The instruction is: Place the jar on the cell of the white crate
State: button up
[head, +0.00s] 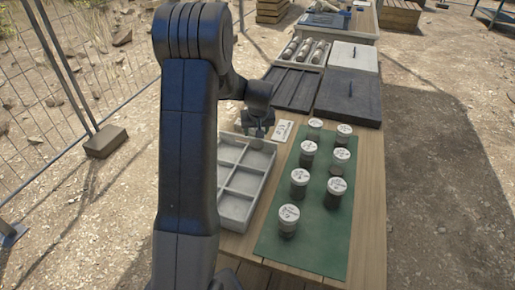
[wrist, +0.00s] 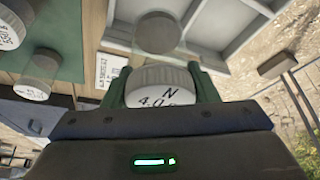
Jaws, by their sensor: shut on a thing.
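My gripper (head: 258,128) is shut on a jar with a white lid (wrist: 160,88) marked "N 4.0"; the rest of its writing is hidden. A dark round patch shows beyond the lid in the wrist view; I cannot tell whether it is the jar's bottom. In the head view my gripper largely hides the jar, near the far right corner of the white crate (head: 234,224). The crate's visible cells look empty, and my arm hides its left part. The crate also shows in the wrist view (wrist: 262,8).
A white label card (head: 282,131) lies behind the crate. Dark trays (head: 296,90) and a dark lidded box (head: 348,96) are farther back.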

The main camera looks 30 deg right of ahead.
aim_at(256, 145)
jog(key=shift+f+p, duration=0.3)
jog(key=shift+f, duration=3.3)
jog(key=shift+f, duration=0.2)
jog(key=o, duration=1.2)
jog(key=shift+c, duration=0.2)
jog(key=shift+r, duration=0.2)
jog(key=v, duration=1.2)
jog(key=shift+b, duration=0.45)
